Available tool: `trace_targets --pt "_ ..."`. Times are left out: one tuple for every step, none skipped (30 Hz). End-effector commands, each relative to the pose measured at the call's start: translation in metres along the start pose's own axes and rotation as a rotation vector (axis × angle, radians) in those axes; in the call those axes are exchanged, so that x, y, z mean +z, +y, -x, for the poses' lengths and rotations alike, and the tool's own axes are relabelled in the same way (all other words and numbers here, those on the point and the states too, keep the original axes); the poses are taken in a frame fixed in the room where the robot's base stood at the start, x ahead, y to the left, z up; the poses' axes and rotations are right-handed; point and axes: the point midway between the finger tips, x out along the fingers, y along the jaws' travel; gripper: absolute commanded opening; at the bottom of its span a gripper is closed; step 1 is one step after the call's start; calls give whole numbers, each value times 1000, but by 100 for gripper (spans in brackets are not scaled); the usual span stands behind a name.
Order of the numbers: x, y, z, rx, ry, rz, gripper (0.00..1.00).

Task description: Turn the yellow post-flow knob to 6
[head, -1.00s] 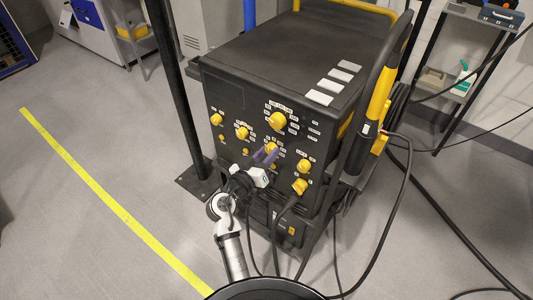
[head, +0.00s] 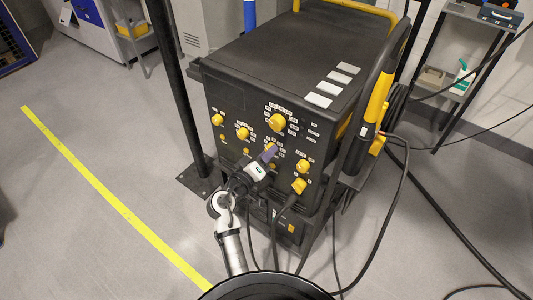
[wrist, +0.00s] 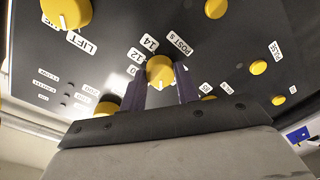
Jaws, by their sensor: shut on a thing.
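The yellow post-flow knob (wrist: 160,69) sits on the black front panel, beside a label that reads "POST S" and the marks 10, 12 and 14. A white line shows on the knob, but the number it points to is not clear. My gripper (wrist: 161,83) has its two purple fingers on either side of this knob and is shut on it. In the head view my gripper (head: 270,152) reaches the middle of the panel, and its fingers largely hide the knob.
Other yellow knobs are close by: a large one (head: 277,122) above, one at the left (head: 242,132) and one at the right (head: 303,166). A cable plug (head: 299,186) sticks out at lower right. A black post (head: 182,95) stands left of the machine (head: 270,65).

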Motion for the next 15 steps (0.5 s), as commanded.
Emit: trace_targets --pt "0 0 0 -1 0 2 8" --pt "0 0 0 -1 0 2 8" --pt "0 -1 0 -1 0 2 8" --pt "0 -1 0 -1 0 2 8" --pt "0 -1 0 -1 0 2 8" --pt "0 -1 0 -1 0 1 8" --pt "0 -1 0 -1 0 1 8" --pt "0 -1 0 -1 0 1 8" --pt "0 -1 1 -1 0 1 8" --pt "0 -1 1 -1 0 1 34" --pt "0 -1 0 -1 0 1 38" --pt "0 -1 0 -1 0 1 43" --pt "0 -1 0 -1 0 1 47" --pt "0 -1 0 -1 0 1 51" --pt "0 0 0 -1 0 0 53"
